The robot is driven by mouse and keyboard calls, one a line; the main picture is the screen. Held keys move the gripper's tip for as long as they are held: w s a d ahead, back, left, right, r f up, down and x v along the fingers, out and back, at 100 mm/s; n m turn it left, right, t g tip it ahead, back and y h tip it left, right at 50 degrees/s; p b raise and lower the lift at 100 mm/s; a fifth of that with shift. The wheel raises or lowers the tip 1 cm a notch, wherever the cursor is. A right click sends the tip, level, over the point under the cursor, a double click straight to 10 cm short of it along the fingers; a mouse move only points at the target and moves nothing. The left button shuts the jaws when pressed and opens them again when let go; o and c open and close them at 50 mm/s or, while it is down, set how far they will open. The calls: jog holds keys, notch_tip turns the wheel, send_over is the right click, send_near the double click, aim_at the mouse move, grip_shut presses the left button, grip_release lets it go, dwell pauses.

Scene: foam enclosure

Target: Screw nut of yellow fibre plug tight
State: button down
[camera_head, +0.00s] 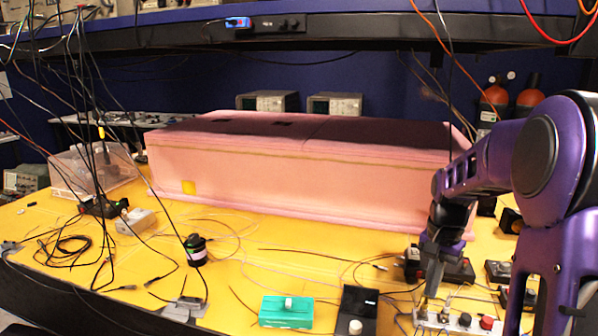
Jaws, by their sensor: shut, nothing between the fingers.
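My purple arm comes in from the right and reaches down to the table at the lower right. My gripper (424,298) is at its end, small and dark. It looks shut, with nothing visibly held. It is just above the left end of a pale metal strip (452,326) with several small coloured fittings. A small brass-yellow piece (422,307) shows right below the fingertips; it may be the yellow fibre plug, but its nut is too small to make out. I cannot tell whether the fingers touch it.
A long pink foam enclosure (300,175) fills the middle. Black boxes (455,270) stand by my wrist. A black box with a pale knob (358,308) and a green box (286,311) lie left. Loose cables cross the yellow table (235,285); others hang at left.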

aim_at(425, 306)
jog(key=shift+f+b, duration=1.85)
jog(key=shift+f, duration=1.6)
